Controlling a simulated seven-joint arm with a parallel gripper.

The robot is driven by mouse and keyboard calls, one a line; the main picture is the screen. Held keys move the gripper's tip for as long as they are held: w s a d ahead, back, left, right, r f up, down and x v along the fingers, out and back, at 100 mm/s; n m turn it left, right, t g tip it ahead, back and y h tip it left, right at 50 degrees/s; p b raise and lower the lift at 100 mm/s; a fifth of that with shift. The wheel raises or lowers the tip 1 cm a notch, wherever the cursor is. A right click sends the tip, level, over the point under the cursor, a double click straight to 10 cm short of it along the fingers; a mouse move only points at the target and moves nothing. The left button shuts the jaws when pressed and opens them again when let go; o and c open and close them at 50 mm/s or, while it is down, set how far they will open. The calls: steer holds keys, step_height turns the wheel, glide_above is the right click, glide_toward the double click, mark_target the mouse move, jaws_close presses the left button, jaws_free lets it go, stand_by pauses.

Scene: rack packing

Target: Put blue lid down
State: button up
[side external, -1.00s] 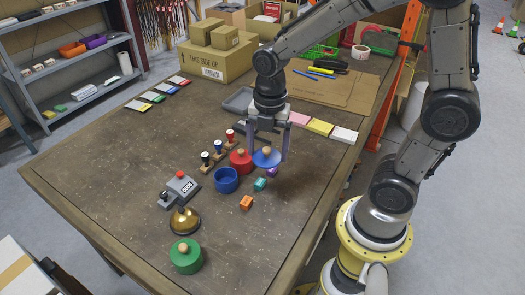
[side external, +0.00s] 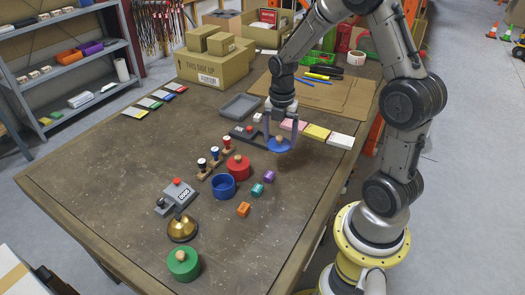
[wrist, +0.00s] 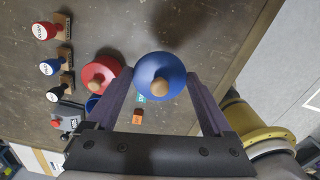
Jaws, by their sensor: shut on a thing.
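The blue lid (side external: 279,146) is a round disc with a wooden knob. My gripper (side external: 280,139) is shut on the lid's sides, and it also shows in the wrist view (wrist: 159,74) with the lid between its fingers. The lid is behind and to the right of the red pot (side external: 238,168) in the side view and appears raised above the table; its exact height is unclear. The blue pot (side external: 223,187) stands open without a lid, in front of the red lidded pot. A green lidded pot (side external: 183,265) stands near the front.
Purple (side external: 268,176), teal (side external: 257,190) and orange (side external: 244,209) blocks lie right of the pots. Several stampers (side external: 215,153) stand to the left. A grey tray (side external: 240,106) and coloured pads (side external: 316,132) lie behind. Bare table lies right of the blocks.

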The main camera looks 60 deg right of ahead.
steer(key=w+d+f, duration=0.2)
steer(key=w, duration=0.2)
glide_above(263, 157)
steer(key=f, duration=0.4)
steer(key=shift+s+a+f, duration=0.15)
steer(key=shift+s+f, duration=0.05)
steer(key=shift+f, duration=0.2)
steer(key=shift+w+f, duration=0.15)
steer(key=shift+f, duration=0.8)
steer(key=shift+w+f, duration=0.1)
steer(key=shift+f, duration=0.85)
steer(key=shift+f, duration=0.15)
steer(key=o, duration=1.1)
